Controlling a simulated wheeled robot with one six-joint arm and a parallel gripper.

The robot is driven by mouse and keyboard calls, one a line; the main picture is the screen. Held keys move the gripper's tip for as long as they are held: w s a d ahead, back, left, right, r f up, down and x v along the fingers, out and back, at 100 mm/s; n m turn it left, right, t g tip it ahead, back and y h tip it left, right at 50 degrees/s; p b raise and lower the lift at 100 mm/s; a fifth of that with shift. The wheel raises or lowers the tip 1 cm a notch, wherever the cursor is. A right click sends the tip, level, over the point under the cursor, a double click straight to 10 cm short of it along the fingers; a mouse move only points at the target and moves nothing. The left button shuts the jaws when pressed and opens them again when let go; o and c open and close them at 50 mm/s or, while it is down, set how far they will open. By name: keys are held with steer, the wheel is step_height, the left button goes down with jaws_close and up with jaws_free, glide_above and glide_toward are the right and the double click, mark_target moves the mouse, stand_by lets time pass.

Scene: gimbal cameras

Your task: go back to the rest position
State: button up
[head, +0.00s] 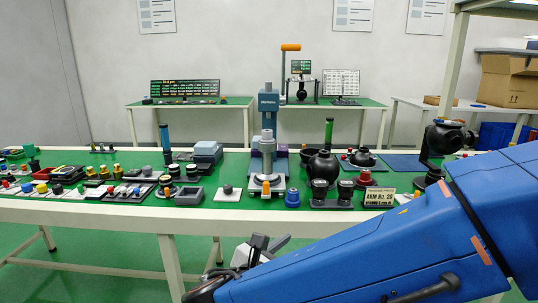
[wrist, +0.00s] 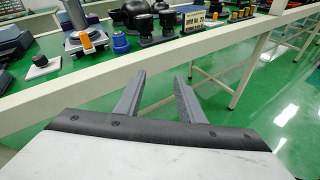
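My gripper (wrist: 155,92) shows in the wrist view with its two grey fingers spread apart. Nothing is between them. In the head view my gripper (head: 268,243) is at the bottom centre, in front of the long workbench's near edge and below its top. My blue arm reaches across the lower right of the head view. The gripper touches nothing that I can see.
A long green-topped workbench (head: 110,208) crosses the view, crowded with parts. A press (head: 268,130) stands at its middle, with a blue knob (head: 292,198) and a sign (head: 379,196) near the front edge. Green floor (wrist: 285,75) lies open before it.

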steer(key=s+d+f+m+g+y, duration=0.1)
steer(key=s+d+f+m+g, duration=0.25)
steer(key=d+m, duration=0.45)
steer(key=s+d+f+m+g, duration=0.25)
steer(key=d+m+g, duration=0.25)
steer(key=d, duration=0.7)
steer(key=s+d+m+y, duration=0.3)
steer(key=s+m+y, duration=0.3)
steer(key=m, duration=0.8)
steer(key=shift+s+d+f+t+y, duration=0.15)
steer(key=shift+s+d+t+y, duration=0.1)
steer(key=shift+s+t+y, duration=0.15)
